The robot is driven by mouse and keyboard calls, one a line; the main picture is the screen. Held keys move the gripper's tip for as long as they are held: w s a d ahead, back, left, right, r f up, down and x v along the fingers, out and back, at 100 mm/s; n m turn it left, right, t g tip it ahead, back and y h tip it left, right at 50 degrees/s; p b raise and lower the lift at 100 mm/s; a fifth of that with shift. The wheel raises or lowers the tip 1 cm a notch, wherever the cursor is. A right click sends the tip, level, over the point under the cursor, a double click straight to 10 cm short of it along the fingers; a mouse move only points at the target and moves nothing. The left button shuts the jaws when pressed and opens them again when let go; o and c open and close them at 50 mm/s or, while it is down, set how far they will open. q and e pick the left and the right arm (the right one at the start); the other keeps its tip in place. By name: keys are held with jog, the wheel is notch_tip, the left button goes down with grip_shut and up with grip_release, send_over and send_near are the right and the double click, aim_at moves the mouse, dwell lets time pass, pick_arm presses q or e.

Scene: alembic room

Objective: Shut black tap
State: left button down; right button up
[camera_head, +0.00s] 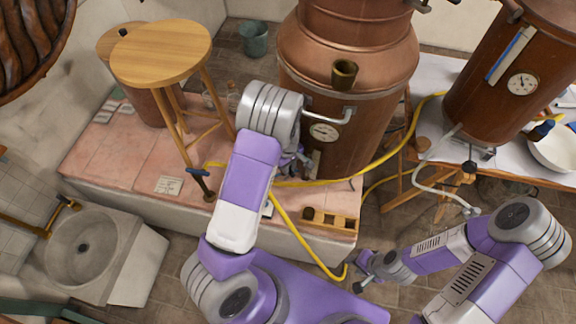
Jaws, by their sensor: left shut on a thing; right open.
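My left gripper (300,158) is at the lower front of the middle copper still (352,140). It is shut on a small dark part there, which looks like the black tap, but my own arm and wrist hide most of it. I cannot see how far the tap handle is turned. My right gripper (366,271) is open and empty, low over the floor in front of the plinth, well apart from the still.
A yellow hose (384,158) runs around the still and down the plinth (128,158). A wooden stool (160,52) stands left, near a blue-handled tap (198,172). A wooden rack (330,220) lies at the plinth's front edge. A second still (510,75) and a stone basin (90,248) flank this area.

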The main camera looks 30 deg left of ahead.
pick_arm(q)
jog(key=c, duration=1.1)
grip_release()
jog(key=shift+o, duration=0.2)
